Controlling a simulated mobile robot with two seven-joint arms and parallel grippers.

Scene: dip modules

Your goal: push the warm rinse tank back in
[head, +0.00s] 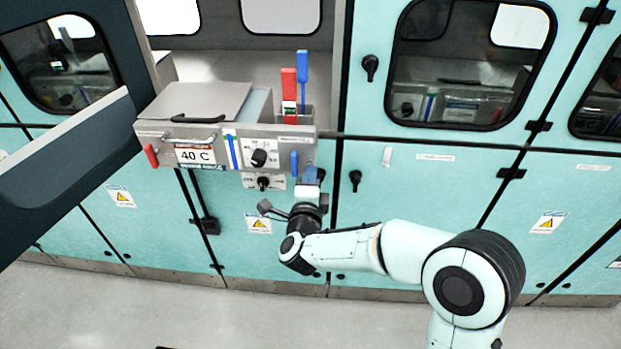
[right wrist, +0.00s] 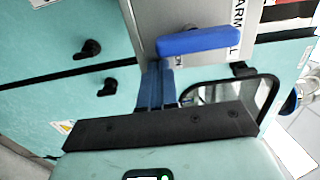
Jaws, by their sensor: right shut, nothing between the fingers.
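The warm rinse tank (head: 225,133) is a grey metal module with a "40 C" label on its front. It juts out of the opening in the turquoise cabinet. A red handle (head: 151,156) is at its front left and a blue handle (head: 294,163) at its front right. My right gripper (head: 311,178) is just below and right of the blue handle, shut and empty. In the right wrist view the blue fingers (right wrist: 157,88) point at the tank front beside the blue handle (right wrist: 198,41); contact cannot be told. My left gripper is not in view.
A grey lid (head: 205,101) covers part of the tank top. Red (head: 289,88) and blue (head: 303,78) upright pieces stand at its right. A dark panel (head: 70,150) juts in at the left. Black knobs (head: 355,180) stick out of the cabinet doors. The floor in front is clear.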

